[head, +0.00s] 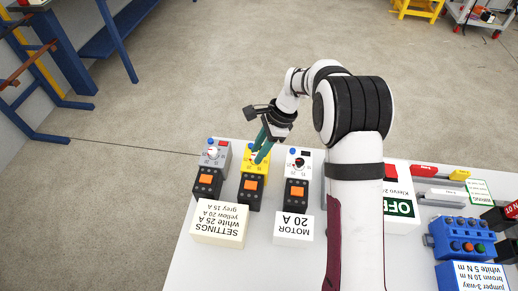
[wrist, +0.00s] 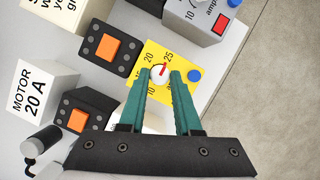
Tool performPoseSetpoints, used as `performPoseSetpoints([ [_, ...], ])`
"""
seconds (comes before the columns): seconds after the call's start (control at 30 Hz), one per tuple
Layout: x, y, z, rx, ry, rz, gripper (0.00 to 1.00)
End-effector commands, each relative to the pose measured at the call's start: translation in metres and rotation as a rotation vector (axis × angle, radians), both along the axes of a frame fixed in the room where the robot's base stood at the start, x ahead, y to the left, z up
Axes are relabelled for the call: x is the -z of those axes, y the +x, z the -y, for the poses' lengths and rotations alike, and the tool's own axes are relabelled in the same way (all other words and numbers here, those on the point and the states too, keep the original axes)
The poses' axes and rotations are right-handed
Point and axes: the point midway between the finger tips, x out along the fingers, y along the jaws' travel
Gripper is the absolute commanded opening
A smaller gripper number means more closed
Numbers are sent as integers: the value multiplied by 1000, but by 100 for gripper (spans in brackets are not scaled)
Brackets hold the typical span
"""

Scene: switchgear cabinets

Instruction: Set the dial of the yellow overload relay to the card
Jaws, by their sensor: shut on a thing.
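The yellow overload relay (wrist: 183,92) is the middle of three relays; in the head view its yellow top (head: 249,166) is partly hidden by my gripper. Its white dial (wrist: 157,74) has a red pointer that looks turned toward the 25 side of the scale, past 20. My gripper (wrist: 164,73) is shut on the dial, with one green finger on each side; it also shows in the head view (head: 261,152). The settings card (head: 219,226) reads white 25 A, yellow 20 A, grey 15 A.
A grey relay (head: 224,158) stands left of the yellow one and a white relay (head: 305,166) right, with black orange-buttoned blocks in front. A motor 20 A card (head: 293,228) stands nearby. A blue button (wrist: 194,75) sits close to one finger. A blue box (head: 460,240) is at right.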

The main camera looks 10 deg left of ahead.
Motion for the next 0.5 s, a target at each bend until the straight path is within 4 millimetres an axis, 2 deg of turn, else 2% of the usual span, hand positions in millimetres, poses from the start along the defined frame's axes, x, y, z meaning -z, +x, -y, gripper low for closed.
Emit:
performPoseSetpoints([
  [0.5, 0, 1, 0, -59, 1, -1, 0],
])
